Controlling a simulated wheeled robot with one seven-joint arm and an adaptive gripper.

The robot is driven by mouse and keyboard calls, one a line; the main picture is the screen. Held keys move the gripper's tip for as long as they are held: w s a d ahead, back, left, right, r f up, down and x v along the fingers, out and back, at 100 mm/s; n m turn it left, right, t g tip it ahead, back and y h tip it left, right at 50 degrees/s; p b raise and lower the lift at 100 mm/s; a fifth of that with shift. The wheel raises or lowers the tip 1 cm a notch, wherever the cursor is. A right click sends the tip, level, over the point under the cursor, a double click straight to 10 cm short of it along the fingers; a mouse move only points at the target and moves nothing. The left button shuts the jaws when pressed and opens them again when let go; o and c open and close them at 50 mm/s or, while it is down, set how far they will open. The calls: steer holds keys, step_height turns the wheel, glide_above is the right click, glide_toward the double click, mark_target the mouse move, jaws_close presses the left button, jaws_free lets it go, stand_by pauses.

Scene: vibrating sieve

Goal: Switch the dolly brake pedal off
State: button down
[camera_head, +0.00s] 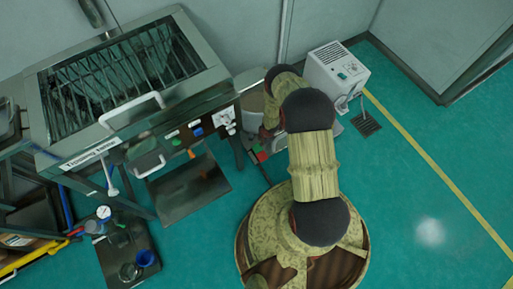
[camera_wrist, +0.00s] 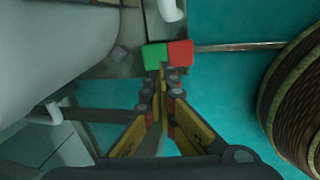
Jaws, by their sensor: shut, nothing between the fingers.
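The brake pedal shows in the wrist view as a small block with a green half (camera_wrist: 155,55) on the left and a red half (camera_wrist: 180,52) on the right. My gripper (camera_wrist: 163,70) is shut and empty. Its fingertips are at the near edge of the pedal, close to where the two colours meet; I cannot tell whether they touch it. In the head view, a small red part of the pedal (camera_head: 262,156) shows beside my arm, which hides most of the gripper and the dolly.
A large pale rounded container (camera_wrist: 50,45) fills the left of the wrist view. A metal-framed sieve machine (camera_head: 130,85) stands at left in the head view, and a white box unit (camera_head: 336,72) at the back. The green floor (camera_head: 420,170) at right is clear.

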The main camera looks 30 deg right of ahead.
mark_target(259, 148)
steer(key=shift+w+a+n, duration=0.2)
steer(key=shift+w+n, duration=0.05)
steer(key=shift+n, duration=0.25)
steer(key=b+x, duration=0.7)
steer(key=x, duration=0.7)
steer(key=shift+w, duration=0.1)
